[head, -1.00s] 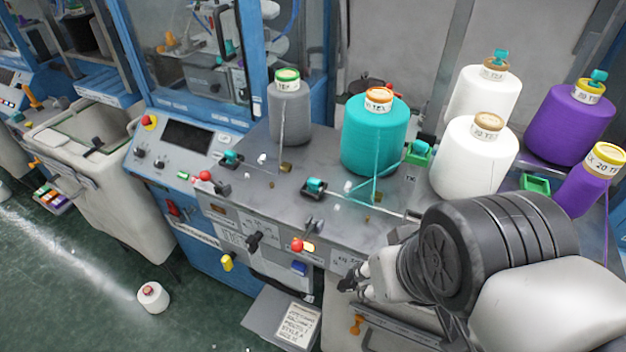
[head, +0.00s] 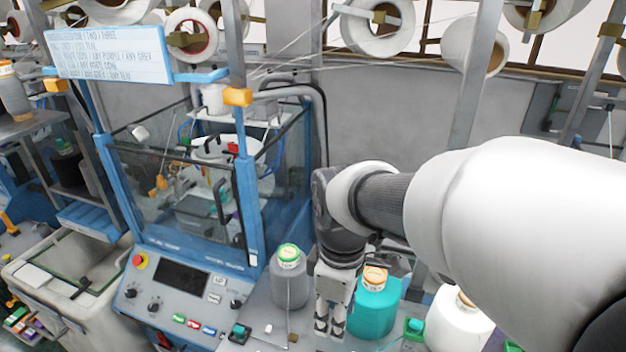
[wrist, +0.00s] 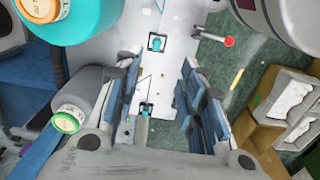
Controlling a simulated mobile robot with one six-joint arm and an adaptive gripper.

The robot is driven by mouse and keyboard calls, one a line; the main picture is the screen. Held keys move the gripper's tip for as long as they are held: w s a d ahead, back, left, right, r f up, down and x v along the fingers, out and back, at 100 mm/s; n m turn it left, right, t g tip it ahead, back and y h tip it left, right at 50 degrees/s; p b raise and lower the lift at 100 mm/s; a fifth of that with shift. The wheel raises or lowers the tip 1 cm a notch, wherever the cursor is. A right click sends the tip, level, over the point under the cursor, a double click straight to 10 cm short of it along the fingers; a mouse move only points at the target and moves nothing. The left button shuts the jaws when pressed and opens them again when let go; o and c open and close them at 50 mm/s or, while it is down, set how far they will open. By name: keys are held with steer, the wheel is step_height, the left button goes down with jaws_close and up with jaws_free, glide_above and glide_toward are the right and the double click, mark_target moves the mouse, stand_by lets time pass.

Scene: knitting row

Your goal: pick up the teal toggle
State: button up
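Two teal toggles on dark bases show on the grey machine top in the wrist view: an upper one (wrist: 157,42) and a lower one (wrist: 146,108). In the head view one teal toggle (head: 239,331) is visible near the bottom edge, left of my gripper; the frames do not settle which one is meant.
A grey cone (head: 290,283) and a teal cone (head: 374,310) stand close by my gripper. A white cone (head: 455,325) stands further right. A red knob (wrist: 229,41) sticks out at the machine's front edge. A glass-fronted blue cabinet (head: 180,190) rises behind the control panel.

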steer(key=shift+n, duration=0.3)
steer(key=f, duration=1.1)
steer(key=shift+w+a, duration=0.15)
steer(key=shift+w, duration=0.1)
steer(key=shift+w+a+f, duration=0.15)
steer(key=shift+f, duration=1.4)
steer(key=shift+w+a+f, duration=0.1)
steer(key=shift+f, duration=1.4)
steer(key=c, duration=0.8)
steer(key=shift+o, duration=0.2)
